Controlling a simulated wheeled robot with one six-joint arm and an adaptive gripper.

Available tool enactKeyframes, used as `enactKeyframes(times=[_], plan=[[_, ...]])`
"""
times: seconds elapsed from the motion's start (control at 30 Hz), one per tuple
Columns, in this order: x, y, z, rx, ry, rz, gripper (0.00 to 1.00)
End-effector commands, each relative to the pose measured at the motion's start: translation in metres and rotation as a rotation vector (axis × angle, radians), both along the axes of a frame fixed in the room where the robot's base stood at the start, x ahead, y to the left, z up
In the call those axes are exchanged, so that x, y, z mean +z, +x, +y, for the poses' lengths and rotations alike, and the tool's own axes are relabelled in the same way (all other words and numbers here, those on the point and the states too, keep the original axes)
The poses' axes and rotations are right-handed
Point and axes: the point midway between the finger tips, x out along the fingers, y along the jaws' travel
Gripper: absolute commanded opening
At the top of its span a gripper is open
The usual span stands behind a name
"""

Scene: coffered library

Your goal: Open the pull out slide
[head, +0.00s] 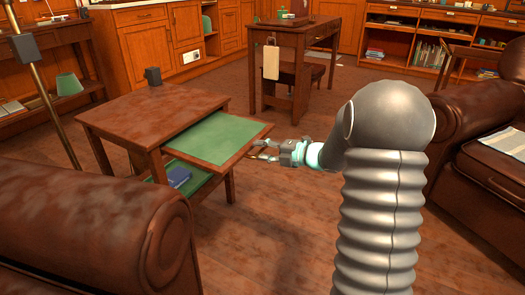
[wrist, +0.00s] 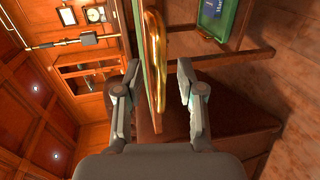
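A small wooden side table (head: 150,115) stands left of centre in the head view. Its pull out slide (head: 215,137), a wooden board with a green top, sticks out from under the tabletop toward my gripper (head: 262,150). In the wrist view the slide is seen edge-on, with a brass pull (wrist: 157,50) along its front. My gripper (wrist: 160,82) is open, one finger on each side of the slide's front edge and pull. I see gaps beside the fingers; contact cannot be told.
A blue book (head: 179,177) lies on the green lower shelf under the slide. A brown leather armchair (head: 95,235) is at front left, another (head: 485,165) at right. A desk (head: 300,40) stands behind. Bare floor (head: 265,220) lies in front of the slide.

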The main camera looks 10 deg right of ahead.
Motion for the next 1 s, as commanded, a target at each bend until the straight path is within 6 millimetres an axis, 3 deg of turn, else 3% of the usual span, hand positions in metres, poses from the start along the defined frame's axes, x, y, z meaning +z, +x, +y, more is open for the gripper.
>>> enactKeyframes(times=[0.6, 1.0], plan=[[0.022, -0.067, -0.075, -0.004, -0.001, -0.001, 0.38], [0.024, -0.078, -0.085, -0.002, -0.001, 0.000, 0.38]])
